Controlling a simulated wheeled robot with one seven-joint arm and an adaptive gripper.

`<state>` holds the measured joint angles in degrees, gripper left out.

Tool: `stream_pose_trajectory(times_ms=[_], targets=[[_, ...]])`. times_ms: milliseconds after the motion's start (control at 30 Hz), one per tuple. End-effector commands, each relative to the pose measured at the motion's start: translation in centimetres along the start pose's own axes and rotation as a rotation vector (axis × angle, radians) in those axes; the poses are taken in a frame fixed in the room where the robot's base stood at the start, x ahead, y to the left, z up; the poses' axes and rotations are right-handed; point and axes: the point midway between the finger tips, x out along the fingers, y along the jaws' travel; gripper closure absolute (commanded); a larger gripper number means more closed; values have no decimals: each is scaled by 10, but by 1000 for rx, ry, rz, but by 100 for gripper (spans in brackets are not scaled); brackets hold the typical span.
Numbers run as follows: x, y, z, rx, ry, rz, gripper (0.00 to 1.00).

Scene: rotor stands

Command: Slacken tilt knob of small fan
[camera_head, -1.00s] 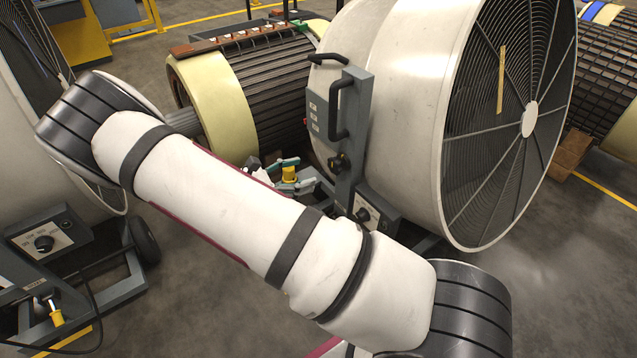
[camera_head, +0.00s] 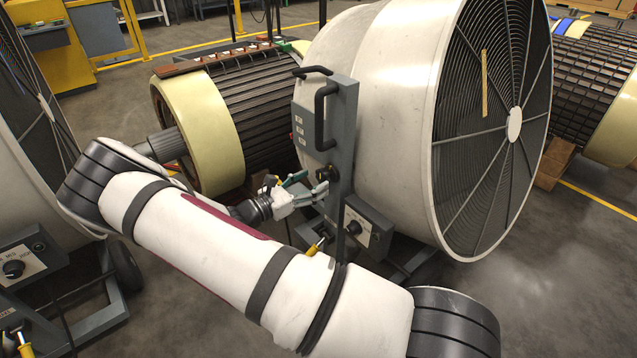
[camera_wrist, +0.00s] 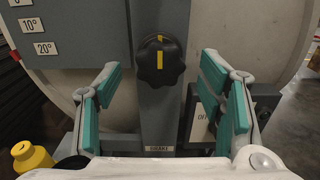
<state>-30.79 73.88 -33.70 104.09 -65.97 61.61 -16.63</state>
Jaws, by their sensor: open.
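The large white drum fan (camera_head: 385,110) stands right of centre in the head view, on a grey post (camera_head: 340,130). A black lobed knob (camera_head: 327,174) sits on the post; the wrist view shows it (camera_wrist: 160,62) face-on, its yellow stripe upright. My gripper (camera_head: 316,181) is open and empty in front of it. In the wrist view its teal fingers (camera_wrist: 161,72) stand left and right of the knob, with clear gaps on both sides. I cannot tell how far the fingertips are from it in depth. Tilt labels 10° and 20° (camera_wrist: 44,38) are at upper left.
A black handle (camera_head: 321,115) juts out above the knob. Below are a dial box (camera_head: 365,228) and a yellow-gripped lever (camera_head: 317,246); yellow also shows low left in the wrist view (camera_wrist: 33,157). A rotor (camera_head: 250,105) lies behind; another fan (camera_head: 20,170) stands left.

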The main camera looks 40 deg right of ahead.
Motion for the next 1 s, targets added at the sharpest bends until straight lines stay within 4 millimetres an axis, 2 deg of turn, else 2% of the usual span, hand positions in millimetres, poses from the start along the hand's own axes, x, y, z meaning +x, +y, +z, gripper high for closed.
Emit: stream_pose_trajectory(times_ms=[200, 567, 600, 800, 1000], targets=[[24, 0, -1, 2, 0, 0, 38], [30, 0, 0, 1, 1, 0, 38], [30, 0, 0, 1, 1, 0, 40], [30, 0, 0, 1, 1, 0, 85], [30, 0, 0, -2, 1, 0, 86]])
